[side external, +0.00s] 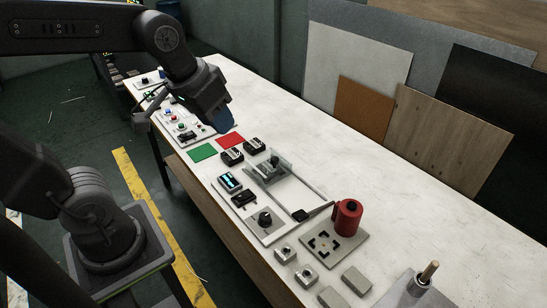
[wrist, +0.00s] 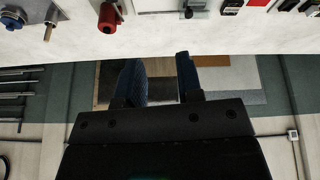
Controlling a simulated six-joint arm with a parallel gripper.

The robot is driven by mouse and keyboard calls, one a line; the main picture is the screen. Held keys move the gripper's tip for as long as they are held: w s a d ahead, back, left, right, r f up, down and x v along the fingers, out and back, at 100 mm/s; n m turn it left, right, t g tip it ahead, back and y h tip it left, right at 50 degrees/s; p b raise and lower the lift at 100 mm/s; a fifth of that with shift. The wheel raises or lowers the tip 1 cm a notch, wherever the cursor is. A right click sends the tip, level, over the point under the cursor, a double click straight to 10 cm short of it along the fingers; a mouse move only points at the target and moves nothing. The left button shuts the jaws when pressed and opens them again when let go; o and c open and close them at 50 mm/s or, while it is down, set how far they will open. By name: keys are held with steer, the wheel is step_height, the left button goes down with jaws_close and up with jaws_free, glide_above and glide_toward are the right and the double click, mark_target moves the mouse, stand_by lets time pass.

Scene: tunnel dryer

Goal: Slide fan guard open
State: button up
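The likely fan guard is a small clear-looking cover with a grey block (side external: 273,163), set at the far end of two pale rails (side external: 307,187) on the bench. Part of this unit shows at the top edge in the wrist view (wrist: 193,10), cut off. My gripper (side external: 224,126) is above the bench, up and left of the rails, apart from them. In the wrist view my gripper (wrist: 160,73) has its two blue fingers spread with nothing between them.
A red cylinder (side external: 347,217) stands on a grey plate right of the rails. Black-topped boxes (side external: 232,156), a lit display (side external: 229,182) and red (side external: 230,140) and green (side external: 202,152) squares lie nearby. The bench (side external: 400,205) is clear towards the leaning panels.

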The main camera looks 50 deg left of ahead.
steer(key=o, duration=0.3)
steer(key=w+a+f+n, duration=0.1)
steer(key=w, duration=0.3)
steer(key=w+a+f+n+g, duration=0.1)
steer(key=w, duration=0.2)
steer(key=w+a+f+n+g, duration=0.1)
steer(key=w+a, duration=0.1)
steer(key=w, duration=0.2)
steer(key=shift+w+n, duration=0.35)
steer(key=shift+n, duration=0.05)
steer(key=n+g, duration=0.3)
glide_above(275, 158)
step_height(275, 158, down, 9)
step_height(275, 158, down, 14)
steer(key=shift+r, duration=0.2)
jaws_close()
